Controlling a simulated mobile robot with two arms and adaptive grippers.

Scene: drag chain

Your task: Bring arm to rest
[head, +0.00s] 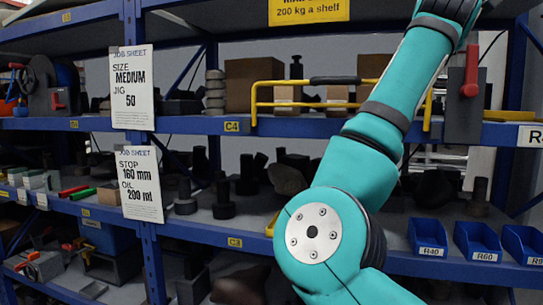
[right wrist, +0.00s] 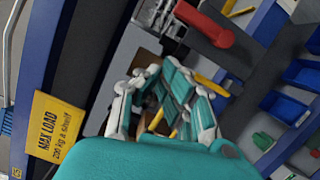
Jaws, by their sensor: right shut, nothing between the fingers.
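My right arm (head: 369,155), teal with grey joints, rises across the right half of the head view and leaves it at the top. Its gripper is outside the head view. In the right wrist view my right gripper (right wrist: 155,75) has its teal and white fingers closed, with no object held. Behind the fingers are the shelf and a dark panel with a red lever (right wrist: 205,25). The red lever also shows in the head view (head: 471,72), right of the arm. My left gripper is in neither view.
Blue shelving (head: 190,125) fills the background. A yellow rail (head: 254,105) stands on the upper shelf, partly behind my arm. Blue bins (head: 428,237) line the lower right shelf edge. A yellow load sign (right wrist: 55,128) is close left in the right wrist view.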

